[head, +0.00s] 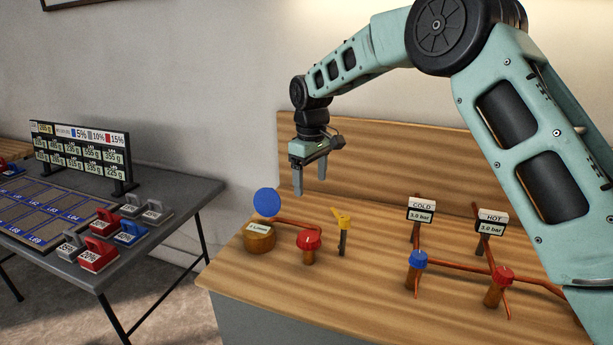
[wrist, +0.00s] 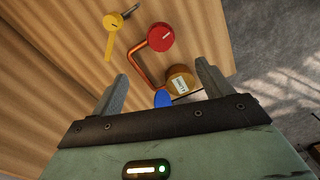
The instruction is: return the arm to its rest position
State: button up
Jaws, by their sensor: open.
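My gripper (head: 311,178) hangs from the green arm above the wooden bench, fingers pointing down. Its two fingers are apart with nothing between them. In the wrist view my gripper (wrist: 164,88) also shows open, over the bench's left part. Below it in the head view are a blue disc (head: 267,202), a round wooden block labelled in litres (head: 260,240), a red knob (head: 309,240) on a copper pipe and a yellow-handled valve (head: 341,218). The gripper appears clear of all of them.
COLD (head: 421,210) and HOT (head: 492,222) gauges stand on the right of the bench, with a blue knob (head: 417,259) and another red knob (head: 503,275). A wooden backboard (head: 390,165) rises behind. A grey table (head: 160,235) at left holds several labelled weights and a sign.

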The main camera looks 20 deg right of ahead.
jog(key=s+a+r, duration=0.1)
jog(key=s+a, duration=0.2)
jog(key=s, duration=0.5)
jog(key=s+a+r+y, duration=0.1)
jog(key=s+a+r, duration=0.1)
jog(key=s+a, duration=0.35)
jog(key=s+a+r, duration=0.1)
jog(key=s+a, duration=0.1)
jog(key=s, duration=0.7)
jog(key=s+d+f, duration=0.1)
jog(key=s+d, duration=0.1)
jog(key=s, duration=0.7)
jog(key=s+d+f, duration=0.2)
jog(key=s, duration=0.8)
jog(key=shift+s+f, duration=0.15)
jog(key=shift+s, duration=0.05)
